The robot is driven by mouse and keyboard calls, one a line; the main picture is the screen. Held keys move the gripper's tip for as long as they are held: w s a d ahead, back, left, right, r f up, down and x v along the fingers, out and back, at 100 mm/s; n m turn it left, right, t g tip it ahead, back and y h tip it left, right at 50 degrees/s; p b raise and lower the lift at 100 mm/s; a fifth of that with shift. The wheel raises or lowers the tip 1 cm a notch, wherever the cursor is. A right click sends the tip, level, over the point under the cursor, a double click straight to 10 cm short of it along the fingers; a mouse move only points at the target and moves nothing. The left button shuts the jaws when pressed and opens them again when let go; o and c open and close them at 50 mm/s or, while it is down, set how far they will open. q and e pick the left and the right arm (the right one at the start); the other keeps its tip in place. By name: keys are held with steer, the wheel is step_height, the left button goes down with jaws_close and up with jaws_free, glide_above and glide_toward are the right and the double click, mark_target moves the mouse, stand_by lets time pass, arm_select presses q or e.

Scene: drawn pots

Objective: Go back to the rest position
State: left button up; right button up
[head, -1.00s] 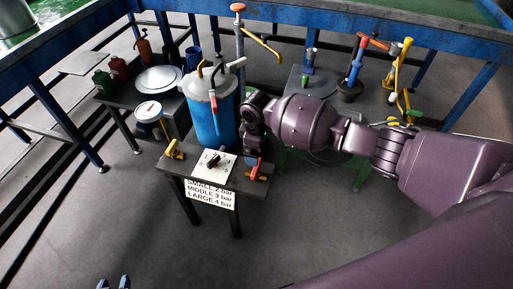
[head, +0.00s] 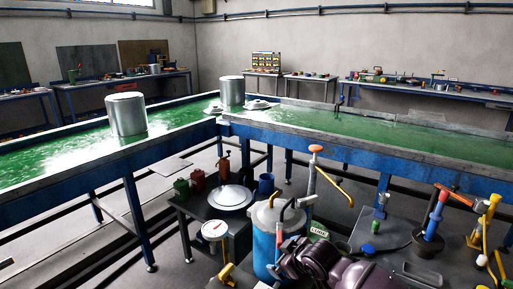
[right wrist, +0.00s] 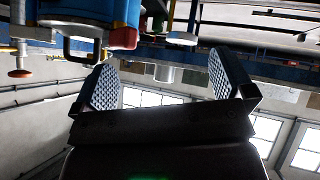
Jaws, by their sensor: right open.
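My right arm (head: 345,272) shows at the bottom of the head view, just right of the blue pressure pot (head: 265,238). Its hand end is dark and partly cut off by the lower edge, so the jaws are hard to make out there. In the right wrist view my right gripper (right wrist: 167,78) has its two ridged finger pads wide apart, with nothing between them. A blue and red part with a black handle (right wrist: 85,45) is close by at the upper left, apart from the pads. My left gripper is not in view.
A gauge (head: 215,230) and a round metal plate (head: 231,197) are left of the pot. Tools with orange and yellow handles (head: 436,215) stand at the right. Floor shows at left.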

steer(key=s+d+f+m+t+h, duration=0.25)
steer(key=s+d+m+t, duration=0.35)
steer(key=s+d, duration=0.75)
steer(key=s+d+f+m+g+h, duration=0.1)
steer(key=s+d+f, duration=0.2)
steer(key=s, duration=0.7)
steer(key=s+d+f+m+g+h, duration=0.2)
steer(key=s+d+f, duration=0.1)
steer(key=s+f, duration=0.5)
steer(key=shift+s+m, duration=0.3)
steer(key=shift+s, duration=0.7)
steer(key=shift+w+d+f, duration=0.1)
